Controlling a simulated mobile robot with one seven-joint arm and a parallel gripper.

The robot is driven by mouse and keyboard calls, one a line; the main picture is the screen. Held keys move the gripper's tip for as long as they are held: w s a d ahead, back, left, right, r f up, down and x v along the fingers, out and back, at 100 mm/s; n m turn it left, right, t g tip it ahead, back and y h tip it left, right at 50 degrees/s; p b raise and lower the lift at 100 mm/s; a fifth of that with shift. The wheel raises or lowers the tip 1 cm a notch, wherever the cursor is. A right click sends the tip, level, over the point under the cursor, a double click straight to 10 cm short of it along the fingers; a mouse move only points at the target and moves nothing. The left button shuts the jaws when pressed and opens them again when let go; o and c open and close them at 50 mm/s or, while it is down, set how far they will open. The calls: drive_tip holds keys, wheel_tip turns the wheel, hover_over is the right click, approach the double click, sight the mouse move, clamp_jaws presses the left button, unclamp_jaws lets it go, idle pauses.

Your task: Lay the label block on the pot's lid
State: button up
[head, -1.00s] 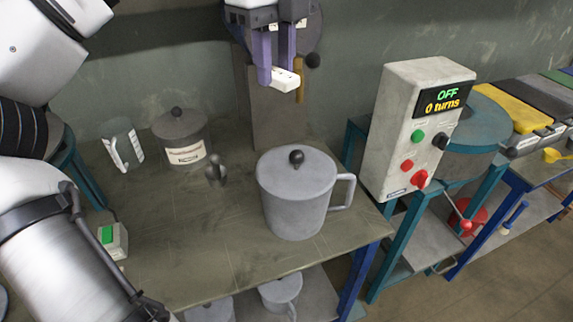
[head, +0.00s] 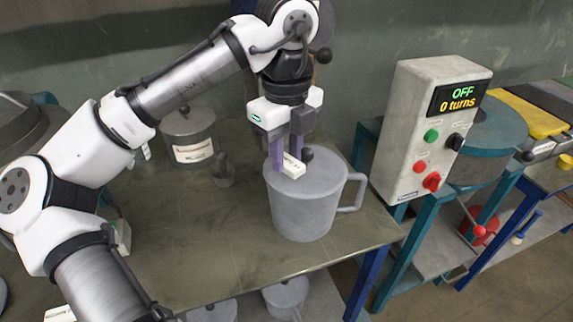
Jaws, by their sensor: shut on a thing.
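The pot (head: 303,214) is a grey cylinder with a handle on its right side, standing upright on the table. Its flat lid (head: 322,177) has a dark round knob (head: 307,154). My gripper (head: 286,164) points down over the left part of the lid, just left of the knob. Its purple fingers are shut on the white label block (head: 293,167). The block is at or just above the lid; I cannot tell whether it touches. The fingers hide part of the block and the lid's left edge.
A grey canister with a paper label (head: 190,140) and a small dark weight-like object (head: 223,172) stand left of the pot. A control box (head: 424,130) reading OFF stands to the right. Bare table (head: 205,235) lies in front and left.

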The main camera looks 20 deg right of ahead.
sight(286, 160)
drive_tip(key=shift+f, duration=1.55)
drive_tip(key=o, duration=0.6)
drive_tip(key=shift+f, duration=0.1)
drive_tip(key=shift+o, duration=0.2)
wheel_tip(286, 160, up, 12)
drive_tip(key=shift+p, duration=0.35)
